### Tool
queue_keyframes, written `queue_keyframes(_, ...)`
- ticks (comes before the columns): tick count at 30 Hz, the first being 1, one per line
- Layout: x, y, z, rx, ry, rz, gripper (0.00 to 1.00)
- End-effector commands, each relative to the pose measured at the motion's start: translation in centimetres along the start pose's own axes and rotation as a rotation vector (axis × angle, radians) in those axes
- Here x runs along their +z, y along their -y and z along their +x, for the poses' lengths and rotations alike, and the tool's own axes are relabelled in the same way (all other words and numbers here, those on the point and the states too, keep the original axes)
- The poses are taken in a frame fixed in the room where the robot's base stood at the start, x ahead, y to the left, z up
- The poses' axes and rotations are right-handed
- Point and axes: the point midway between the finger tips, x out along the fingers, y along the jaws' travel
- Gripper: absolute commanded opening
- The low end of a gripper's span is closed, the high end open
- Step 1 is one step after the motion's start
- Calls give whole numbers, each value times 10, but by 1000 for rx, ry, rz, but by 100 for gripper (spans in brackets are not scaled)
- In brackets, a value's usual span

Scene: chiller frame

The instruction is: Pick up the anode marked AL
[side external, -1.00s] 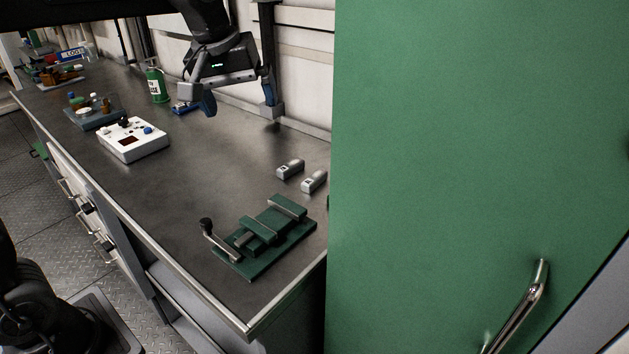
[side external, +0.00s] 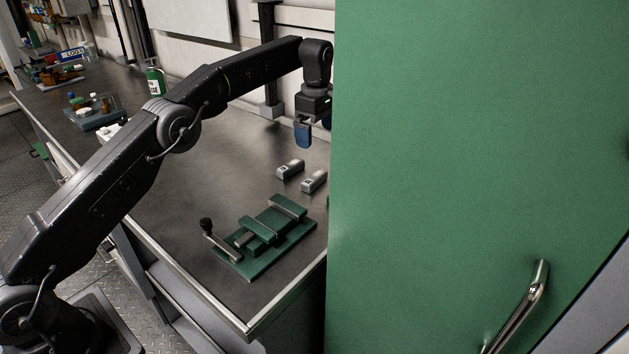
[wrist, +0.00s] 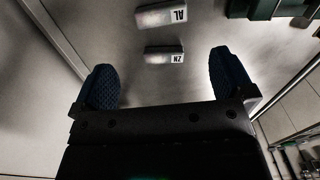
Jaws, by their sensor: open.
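Two grey metal blocks lie side by side on the bench. The ZN anode (wrist: 164,53) lies nearer my gripper, and is the left block (side external: 290,169) in the side view. My gripper (side external: 312,129), with blue pads, is open and empty above the bench, behind the blocks. Its fingers (wrist: 164,78) are wide apart.
A green vise (side external: 265,235) with a crank handle stands in front of the blocks. A large green panel (side external: 470,140) hides the right side of the side view. A green canister (side external: 155,81) stands farther back.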

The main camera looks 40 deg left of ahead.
Motion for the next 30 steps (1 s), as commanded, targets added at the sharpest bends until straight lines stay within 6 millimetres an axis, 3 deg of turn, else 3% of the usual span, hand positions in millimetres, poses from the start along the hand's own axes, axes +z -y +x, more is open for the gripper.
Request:
queue_keyframes(12,-1,1,68,-2,0,2,100)
queue_keyframes(20,-2,1,86,-2,0,2,100)
queue_keyframes(30,-6,1,130,0,0,2,100)
